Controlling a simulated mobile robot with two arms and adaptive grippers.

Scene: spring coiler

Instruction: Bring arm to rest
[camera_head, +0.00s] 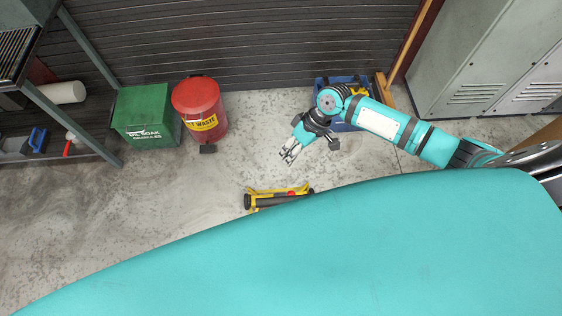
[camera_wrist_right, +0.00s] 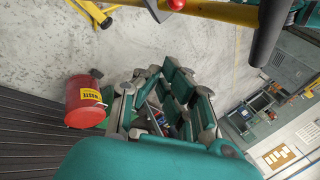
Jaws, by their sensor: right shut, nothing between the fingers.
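My right arm reaches in from the right in the head view, bent at a teal joint. Its right gripper (camera_head: 289,154) hangs over the bare concrete floor, shut with nothing between the fingers. In the right wrist view the gripper's linkages (camera_wrist_right: 170,100) show from close up, and its fingertips cannot be made out clearly. My left gripper is in neither view. My own large teal body covers the lower part of the head view.
A yellow and black wheeled device (camera_head: 265,198) stands below the gripper. A red waste bin (camera_head: 200,105) and green box (camera_head: 143,110) stand left. A blue crate (camera_head: 343,84) is behind the arm. Grey cabinets (camera_head: 470,50) stand right. Floor between bin and gripper is clear.

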